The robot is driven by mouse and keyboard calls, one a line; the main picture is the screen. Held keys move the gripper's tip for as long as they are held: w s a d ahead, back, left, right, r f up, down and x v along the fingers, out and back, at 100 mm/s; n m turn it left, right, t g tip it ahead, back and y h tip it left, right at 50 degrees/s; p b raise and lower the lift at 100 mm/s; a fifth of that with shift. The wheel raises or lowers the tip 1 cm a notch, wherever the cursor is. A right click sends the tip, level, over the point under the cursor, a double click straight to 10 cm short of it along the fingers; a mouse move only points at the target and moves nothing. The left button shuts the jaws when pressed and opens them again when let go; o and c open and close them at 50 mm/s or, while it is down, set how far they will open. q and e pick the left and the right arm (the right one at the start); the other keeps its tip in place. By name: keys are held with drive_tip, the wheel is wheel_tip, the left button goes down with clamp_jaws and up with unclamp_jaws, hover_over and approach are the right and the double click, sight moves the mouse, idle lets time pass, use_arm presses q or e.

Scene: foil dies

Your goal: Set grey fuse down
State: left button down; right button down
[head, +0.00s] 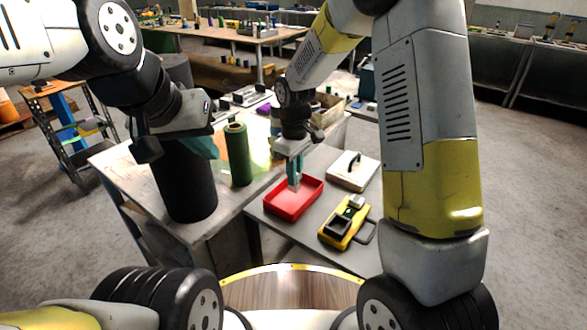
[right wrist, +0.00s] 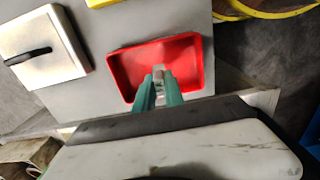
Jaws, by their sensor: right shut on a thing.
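My right gripper (head: 294,172) points down over the red tray (head: 313,197) on the grey table. In the right wrist view its green fingers (right wrist: 158,90) are shut on the small grey fuse (right wrist: 158,73), which shows between the fingertips above the tray (right wrist: 190,52). I cannot tell whether the fuse touches the tray floor. The rest of the tray looks empty. My left gripper (head: 180,145) is at the left, in front of a black cylinder; its fingers are mostly hidden, so its opening is unclear.
A yellow meter (head: 345,222) lies right of the tray, and a white box with a black handle (head: 353,170) stands behind it. A green roll (head: 238,154) and a black cylinder (head: 187,185) stand on the left table.

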drive_tip(key=shift+w, duration=0.4)
drive_tip(key=shift+f, duration=1.8)
drive_tip(key=shift+f, duration=0.1)
drive_tip(key=c, duration=1.4)
unclamp_jaws()
